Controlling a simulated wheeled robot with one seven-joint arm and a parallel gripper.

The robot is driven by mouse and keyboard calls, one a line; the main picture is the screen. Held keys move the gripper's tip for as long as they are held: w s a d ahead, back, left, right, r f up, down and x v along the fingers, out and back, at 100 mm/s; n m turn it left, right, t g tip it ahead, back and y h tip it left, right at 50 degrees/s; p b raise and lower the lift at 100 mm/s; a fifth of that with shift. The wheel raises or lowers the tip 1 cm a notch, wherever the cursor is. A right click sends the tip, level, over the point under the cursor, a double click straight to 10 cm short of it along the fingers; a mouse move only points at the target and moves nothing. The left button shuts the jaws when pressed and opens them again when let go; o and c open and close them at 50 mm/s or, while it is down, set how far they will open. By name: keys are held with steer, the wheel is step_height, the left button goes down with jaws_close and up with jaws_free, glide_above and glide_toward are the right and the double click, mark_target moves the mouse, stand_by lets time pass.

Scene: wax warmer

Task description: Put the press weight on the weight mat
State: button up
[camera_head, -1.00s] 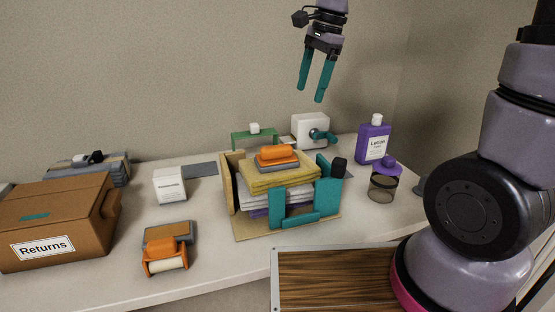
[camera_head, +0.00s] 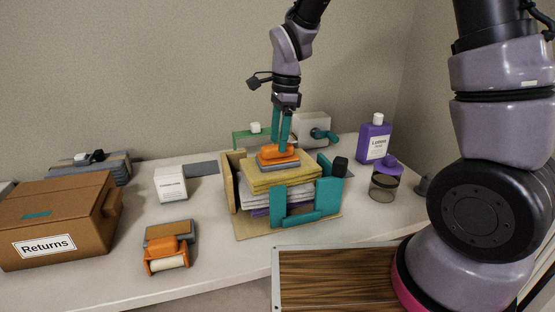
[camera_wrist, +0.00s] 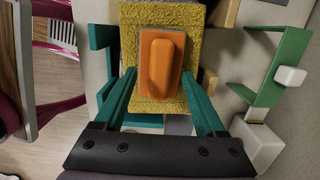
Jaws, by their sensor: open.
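The press weight (camera_head: 278,155), an orange handle on a grey plate, lies on top of a folded yellow towel (camera_head: 262,178) in the stack. My gripper (camera_head: 282,146) is open and points down just above the weight. In the wrist view, the weight (camera_wrist: 162,65) shows between and beyond the two teal fingers, with a gap on each side.
The towel stack stands in a wood and teal holder (camera_head: 328,196). A green frame (camera_head: 238,139) and white box (camera_head: 312,128) stand behind it. A small white box (camera_head: 171,184) stands close to the grey mat. A jar (camera_head: 384,187) and purple bottle (camera_head: 375,142) are at right.

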mark_target(277, 145)
steer(key=shift+a+f, duration=0.15)
steer(key=shift+f, duration=1.35)
steer(key=shift+f, duration=0.2)
jaws_close()
stand_by(0.6)
